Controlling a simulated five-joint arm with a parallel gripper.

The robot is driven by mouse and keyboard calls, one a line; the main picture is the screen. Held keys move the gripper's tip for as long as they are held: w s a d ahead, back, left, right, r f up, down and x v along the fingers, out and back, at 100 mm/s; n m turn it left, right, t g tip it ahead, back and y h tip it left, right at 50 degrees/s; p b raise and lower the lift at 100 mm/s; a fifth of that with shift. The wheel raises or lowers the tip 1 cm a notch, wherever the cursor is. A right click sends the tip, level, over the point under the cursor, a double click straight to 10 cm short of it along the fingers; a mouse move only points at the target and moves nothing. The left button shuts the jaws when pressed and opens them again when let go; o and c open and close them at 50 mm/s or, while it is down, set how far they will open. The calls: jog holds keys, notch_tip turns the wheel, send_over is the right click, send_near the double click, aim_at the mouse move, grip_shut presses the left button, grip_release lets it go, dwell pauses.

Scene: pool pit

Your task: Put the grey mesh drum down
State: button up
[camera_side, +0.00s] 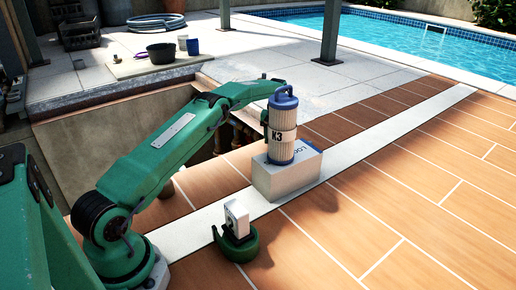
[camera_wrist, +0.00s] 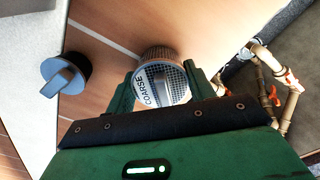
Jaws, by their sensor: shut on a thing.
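The grey mesh drum (camera_wrist: 172,92) shows in the wrist view, with a white band reading COARSE. My gripper (camera_wrist: 160,92) is shut on it, one green finger on each side. The drum's brownish far end lies beyond the fingers. I cannot tell whether it touches a surface. In the side view, my arm reaches behind a blue-capped pleated canister (camera_side: 284,115) marked K3. That canister hides most of my gripper, and I cannot make out the drum there.
The canister stands on a white block (camera_side: 286,178). A green ring-shaped holder with a white tag (camera_side: 238,240) sits in front. A blue-grey handled disc (camera_wrist: 66,75) lies left in the wrist view; pipes with red valves (camera_wrist: 275,82) lie right. Open tiles (camera_side: 400,210) extend right.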

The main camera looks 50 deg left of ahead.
jog(key=shift+f, duration=0.1)
jog(key=o, duration=1)
jog(key=shift+c, duration=0.2)
jog(key=shift+r, duration=3.85)
